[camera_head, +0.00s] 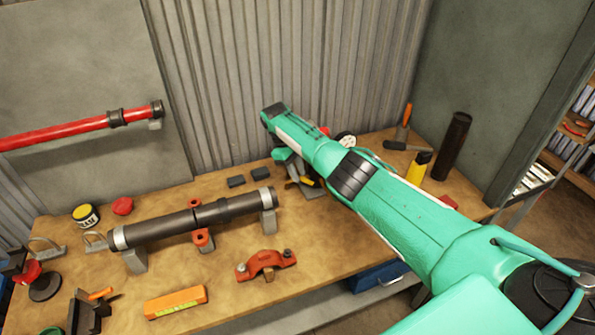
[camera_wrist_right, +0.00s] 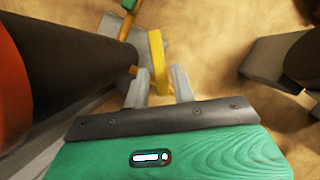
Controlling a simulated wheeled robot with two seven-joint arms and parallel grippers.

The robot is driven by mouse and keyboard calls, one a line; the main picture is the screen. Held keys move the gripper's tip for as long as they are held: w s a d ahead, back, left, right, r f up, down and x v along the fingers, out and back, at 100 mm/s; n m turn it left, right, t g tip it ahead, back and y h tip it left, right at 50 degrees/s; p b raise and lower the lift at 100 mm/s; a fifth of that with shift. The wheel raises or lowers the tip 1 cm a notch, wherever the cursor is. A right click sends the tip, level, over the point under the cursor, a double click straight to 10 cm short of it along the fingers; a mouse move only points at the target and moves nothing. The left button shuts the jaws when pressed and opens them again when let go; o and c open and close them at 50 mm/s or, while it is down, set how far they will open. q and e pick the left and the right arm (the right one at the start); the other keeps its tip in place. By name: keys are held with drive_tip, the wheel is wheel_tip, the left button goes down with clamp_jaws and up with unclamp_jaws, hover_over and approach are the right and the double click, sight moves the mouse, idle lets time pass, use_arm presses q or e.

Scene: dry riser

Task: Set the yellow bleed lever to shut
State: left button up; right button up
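The yellow bleed lever (camera_wrist_right: 157,60) stands between the two grey fingers of my right gripper (camera_wrist_right: 160,86) in the right wrist view. Only narrow gaps, if any, separate it from the fingers, and I cannot tell whether they press on it. In the head view my right arm reaches in from the lower right, and its gripper (camera_head: 291,166) is low over the table, mostly hidden by the arm. A small yellow part (camera_head: 307,180) shows beside it, probably the lever. The lever's base and mounting are hidden. My left gripper is not seen.
A dark pipe (camera_wrist_right: 70,65) runs close left of the right gripper. On the workbench (camera_head: 225,262) lie a grey pipe on supports (camera_head: 190,221), an orange clamp (camera_head: 266,264) and an orange box (camera_head: 175,302). A yellow bottle (camera_head: 417,166) and black cylinder (camera_head: 453,146) stand at right.

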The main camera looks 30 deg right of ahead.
drive_tip(key=shift+o, duration=0.7)
drive_tip(key=shift+w+r, duration=0.1)
drive_tip(key=shift+r, duration=0.1)
drive_tip(key=b+v, duration=0.5)
drive_tip(key=v, duration=0.8)
drive_tip(key=shift+a+r, duration=0.1)
drive_tip(key=shift+a, duration=0.05)
drive_tip(key=shift+c, duration=0.3)
